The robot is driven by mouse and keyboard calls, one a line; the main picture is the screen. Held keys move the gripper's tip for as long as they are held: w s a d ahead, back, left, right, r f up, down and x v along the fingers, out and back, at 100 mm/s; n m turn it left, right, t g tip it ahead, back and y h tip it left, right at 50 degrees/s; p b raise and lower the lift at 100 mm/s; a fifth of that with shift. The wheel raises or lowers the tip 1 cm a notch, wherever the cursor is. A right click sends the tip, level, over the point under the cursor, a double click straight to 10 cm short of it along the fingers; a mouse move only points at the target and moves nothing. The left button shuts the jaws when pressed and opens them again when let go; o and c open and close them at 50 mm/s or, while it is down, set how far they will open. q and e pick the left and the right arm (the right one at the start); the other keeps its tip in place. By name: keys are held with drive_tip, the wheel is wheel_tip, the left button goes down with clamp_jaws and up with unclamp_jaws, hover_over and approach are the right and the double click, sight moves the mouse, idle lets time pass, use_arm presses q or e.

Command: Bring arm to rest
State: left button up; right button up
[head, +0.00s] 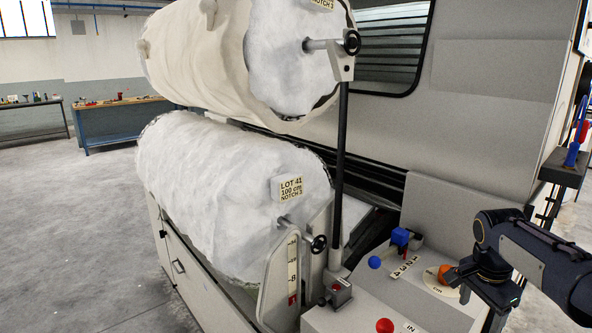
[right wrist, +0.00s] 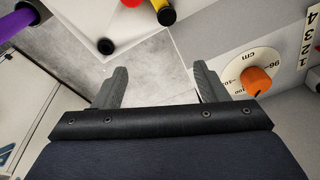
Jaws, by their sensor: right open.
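My right gripper (head: 482,303) is at the lower right of the head view, its arm coming in from the right. In the right wrist view its two fingers (right wrist: 161,86) are spread apart with nothing between them. The right-hand finger is near the orange knob (right wrist: 256,81) on its white dial marked in cm, and I see a gap between them in that view. The orange knob (head: 445,273) shows beside the gripper in the head view, partly hidden by it. My left gripper is not in view.
A grey machine panel (head: 440,310) carries a blue knob (head: 375,262), a red button (head: 385,325) and a blue lever (head: 400,237). Two large white fibre rolls (head: 215,190) stand left of it. A post with coloured handles (head: 575,150) stands at far right. Open floor lies left.

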drive_tip(key=s+a+f+n+t+y, duration=0.1)
drive_tip(key=s+a+n+t+y, duration=0.1)
drive_tip(key=s+a+n, duration=0.4)
drive_tip(key=s+a+f+n+t+y, duration=0.1)
drive_tip(key=s+a+n+t+y, duration=0.1)
drive_tip(key=s+a+n, duration=0.5)
drive_tip(key=s+a+y+p, duration=0.1)
drive_tip(key=s+a, duration=0.4)
drive_tip(key=s, duration=0.5)
drive_tip(key=shift+s+a+f+t+y, duration=0.15)
drive_tip(key=shift+a+f+t+y, duration=0.05)
drive_tip(key=shift+f+t+y, duration=0.1)
